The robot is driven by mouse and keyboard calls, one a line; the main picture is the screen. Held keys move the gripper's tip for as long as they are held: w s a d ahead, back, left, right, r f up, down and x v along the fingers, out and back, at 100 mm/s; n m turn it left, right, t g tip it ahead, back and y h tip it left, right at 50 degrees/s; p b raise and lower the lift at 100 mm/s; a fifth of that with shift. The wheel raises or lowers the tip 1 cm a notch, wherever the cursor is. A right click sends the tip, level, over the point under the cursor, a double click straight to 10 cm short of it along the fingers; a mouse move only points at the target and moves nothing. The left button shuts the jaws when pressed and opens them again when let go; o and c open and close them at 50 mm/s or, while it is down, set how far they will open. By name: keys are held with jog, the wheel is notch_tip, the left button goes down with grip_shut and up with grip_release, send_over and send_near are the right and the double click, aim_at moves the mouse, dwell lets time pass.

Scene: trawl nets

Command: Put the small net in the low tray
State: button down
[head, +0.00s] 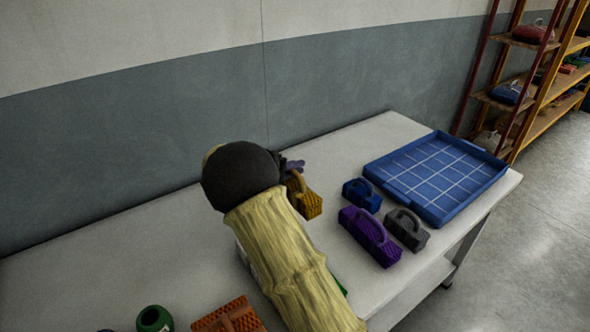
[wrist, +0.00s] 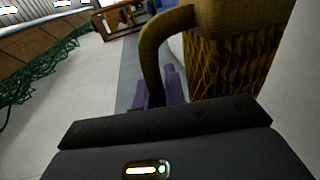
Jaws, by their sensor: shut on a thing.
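My gripper (head: 293,166), with purple fingers, is shut on the handle of an ochre, block-shaped net (head: 307,203). The arm hides part of this net in the head view. In the wrist view the ochre net (wrist: 235,55) fills the upper right, with its handle arching over the purple fingers (wrist: 160,88). I cannot tell whether it is clear of the table. The low blue tray (head: 437,214) with a pale grid lies empty at the table's right end. A small blue net (head: 361,195), a longer purple net (head: 369,240) and a grey net (head: 408,230) lie between my gripper and the tray.
An orange net (head: 228,318) and a dark green round object (head: 154,319) are at the table's near edge. A bit of green shows beside my arm. A wall runs behind the table (head: 375,130). Shelves (head: 540,85) stand beyond it at right. Green netting (wrist: 62,48) shows in the wrist view.

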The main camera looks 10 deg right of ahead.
jog(key=shift+r, duration=0.15)
jog(key=r+p, duration=0.1)
jog(key=r, duration=0.1)
jog(key=r+p, duration=0.2)
jog(key=a+r+p, duration=0.1)
jog(key=r+p, duration=0.1)
jog(key=shift+s, duration=0.35)
jog(key=shift+s+a+p, duration=0.2)
jog(key=shift+p, duration=1)
jog(key=shift+s+a+f+n+t+p, duration=0.2)
jog(key=shift+s+n+t+p, duration=0.1)
jog(key=shift+p, duration=0.55)
jog(key=s+d+n+t+y+p, duration=0.1)
jog(key=s+n+t+p, duration=0.1)
jog(key=s+p, duration=1.3)
jog(key=p, duration=0.8)
jog(key=shift+s+d+f+y, duration=0.15)
jog(key=shift+s+f+y, duration=0.15)
jog(key=shift+s+y, duration=0.1)
